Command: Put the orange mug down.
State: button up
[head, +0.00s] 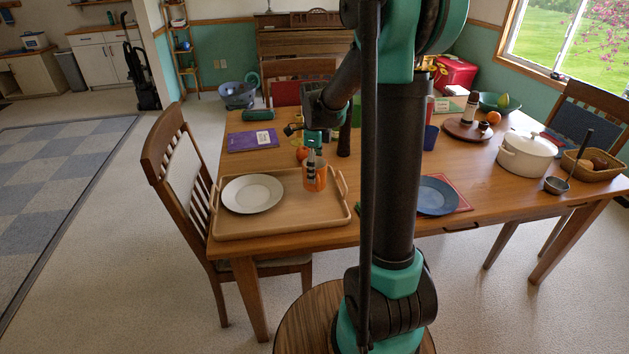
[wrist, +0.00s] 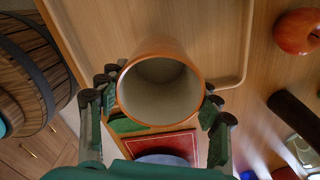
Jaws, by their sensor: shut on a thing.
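The orange mug (head: 319,178) is upright or nearly so over the right part of the wooden tray (head: 285,222) in the head view. My gripper (head: 312,166) reaches down to it from above and is shut on it. In the wrist view the mug (wrist: 160,55) shows its pale, empty inside, with my fingers (wrist: 158,100) on both sides of its body. I cannot tell whether its base touches the tray. Its underside is hidden.
A white plate (head: 252,193) lies on the tray's left part. A red apple (head: 302,153) is behind the mug. A blue plate (head: 436,196) on a red mat lies to the right, partly behind my arm. A purple book (head: 253,139) lies behind the tray.

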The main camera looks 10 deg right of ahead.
jog(key=shift+f, duration=2.25)
jog(key=o, duration=1.4)
jog(key=shift+f, duration=0.1)
notch_tip(320, 180, up, 12)
jog(key=s+d+f+n+t, duration=0.1)
jog(key=s+f+n, duration=0.3)
jog(key=s+n, duration=0.3)
jog(key=s+d+f+n+t, duration=0.1)
jog(key=s+f+n, duration=0.3)
jog(key=s+n, duration=0.3)
jog(key=s+d+f+n+t, duration=0.2)
jog(key=s+f+n, duration=0.1)
jog(key=s+n, duration=0.5)
jog(key=shift+f+n, duration=0.4)
